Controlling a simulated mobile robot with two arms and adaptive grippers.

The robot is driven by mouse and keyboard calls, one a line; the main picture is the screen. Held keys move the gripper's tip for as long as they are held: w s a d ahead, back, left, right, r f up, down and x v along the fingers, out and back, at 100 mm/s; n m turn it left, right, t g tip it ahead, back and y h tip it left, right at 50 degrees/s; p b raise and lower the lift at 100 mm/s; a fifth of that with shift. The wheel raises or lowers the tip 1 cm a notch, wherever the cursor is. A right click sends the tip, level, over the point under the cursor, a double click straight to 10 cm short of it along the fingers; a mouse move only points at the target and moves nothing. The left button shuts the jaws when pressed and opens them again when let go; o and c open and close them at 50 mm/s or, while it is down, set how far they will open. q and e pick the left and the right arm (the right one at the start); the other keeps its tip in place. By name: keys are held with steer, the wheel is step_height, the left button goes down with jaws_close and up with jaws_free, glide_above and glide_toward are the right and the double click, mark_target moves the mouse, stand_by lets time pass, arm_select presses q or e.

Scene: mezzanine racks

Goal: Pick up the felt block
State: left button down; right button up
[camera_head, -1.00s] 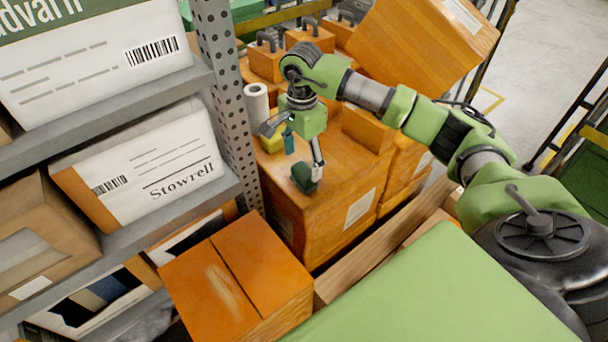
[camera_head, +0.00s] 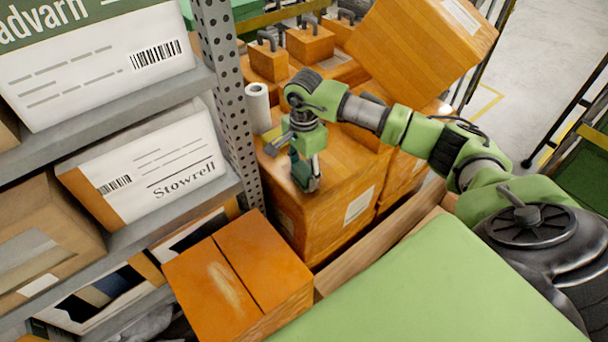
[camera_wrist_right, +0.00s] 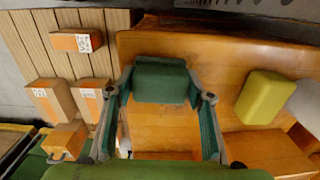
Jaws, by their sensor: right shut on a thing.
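The felt block, a dark green block (camera_head: 301,178), rests on top of an orange-brown box (camera_head: 335,200) near its left edge. It also shows in the right wrist view (camera_wrist_right: 163,82). My right gripper (camera_head: 306,176) points down over the box and is shut on the block; in the right wrist view its two fingers stand at the block's left and right sides (camera_wrist_right: 166,97). In the head view the gripper partly hides the block. My left gripper is in neither view.
A yellow-green block (camera_wrist_right: 260,97) and a white roll (camera_head: 258,106) stand close by on the box. A perforated rack post (camera_head: 226,90) rises just left. A large tilted carton (camera_head: 422,50) is behind the arm. A lower orange box (camera_head: 235,275) sits in front.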

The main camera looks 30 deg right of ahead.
steer(key=shift+w+r+b, duration=0.1)
steer(key=shift+r+b, duration=0.2)
steer(key=shift+r, duration=0.15)
steer(key=s+a+r+b, duration=0.3)
steer(key=s+a+r, duration=0.7)
steer(key=r, duration=0.2)
steer(key=shift+b, duration=0.3)
steer(key=shift+r, duration=0.1)
steer(key=o, duration=0.5)
steer(key=c, duration=0.3)
steer(key=shift+w+a, duration=0.1)
steer(key=shift+c, duration=0.2)
